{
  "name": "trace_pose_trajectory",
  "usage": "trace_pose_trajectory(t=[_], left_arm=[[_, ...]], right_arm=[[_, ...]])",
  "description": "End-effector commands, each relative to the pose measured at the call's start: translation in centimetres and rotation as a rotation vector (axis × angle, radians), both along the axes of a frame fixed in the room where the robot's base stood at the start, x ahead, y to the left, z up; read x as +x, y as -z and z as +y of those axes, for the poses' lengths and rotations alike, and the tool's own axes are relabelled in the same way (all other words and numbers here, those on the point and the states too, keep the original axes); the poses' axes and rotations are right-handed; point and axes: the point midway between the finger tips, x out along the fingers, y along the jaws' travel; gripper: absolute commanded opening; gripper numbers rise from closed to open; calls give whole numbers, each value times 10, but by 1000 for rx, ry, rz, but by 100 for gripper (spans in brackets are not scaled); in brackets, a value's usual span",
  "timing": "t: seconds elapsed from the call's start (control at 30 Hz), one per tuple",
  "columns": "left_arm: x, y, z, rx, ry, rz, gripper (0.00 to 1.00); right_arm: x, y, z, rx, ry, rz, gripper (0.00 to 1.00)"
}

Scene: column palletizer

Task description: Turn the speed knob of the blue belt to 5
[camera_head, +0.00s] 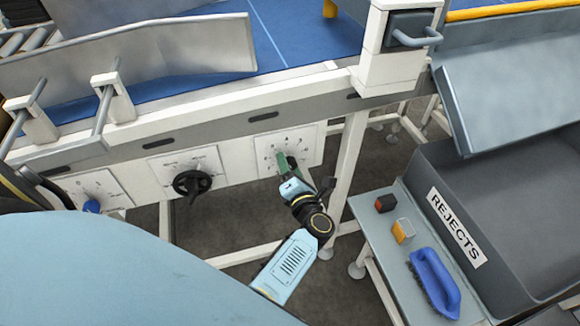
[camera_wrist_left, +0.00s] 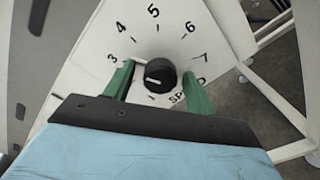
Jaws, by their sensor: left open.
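The speed dial (camera_head: 309,145) is the right one of the white panels on the front of the blue belt's (camera_head: 294,42) frame. In the left wrist view its black knob (camera_wrist_left: 160,74) sits in a ring of printed numbers; 3 to 7 read clearly. The knob's white mark points left and slightly down, below the 3; the number there is hidden by a finger. My left gripper (camera_head: 286,164) is at this dial and covers the knob in the head view. Its green fingers (camera_wrist_left: 158,80) stand open on either side of the knob, with no clear contact visible. My right gripper is out of view.
Left of this dial are a panel with a large black knob (camera_head: 192,183) and one with a blue knob (camera_head: 91,206). At right, a grey ledge (camera_head: 385,228) holds small blocks and a blue brush (camera_head: 434,282), beside the REJECTS bin (camera_head: 510,210). A white frame leg (camera_head: 346,165) stands close right of the dial.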

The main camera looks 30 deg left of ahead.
Motion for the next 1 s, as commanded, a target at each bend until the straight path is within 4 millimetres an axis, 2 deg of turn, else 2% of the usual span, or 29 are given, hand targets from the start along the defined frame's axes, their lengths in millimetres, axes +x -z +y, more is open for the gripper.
trace_pose_trajectory(t=[0.17,0.6,1.0], left_arm=[[-2,0,-3,-1,1,1,55],[-44,1,-51,-2,0,1,55],[-49,0,-57,1,1,0,55]], right_arm=[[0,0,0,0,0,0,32],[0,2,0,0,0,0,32],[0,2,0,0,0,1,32]])
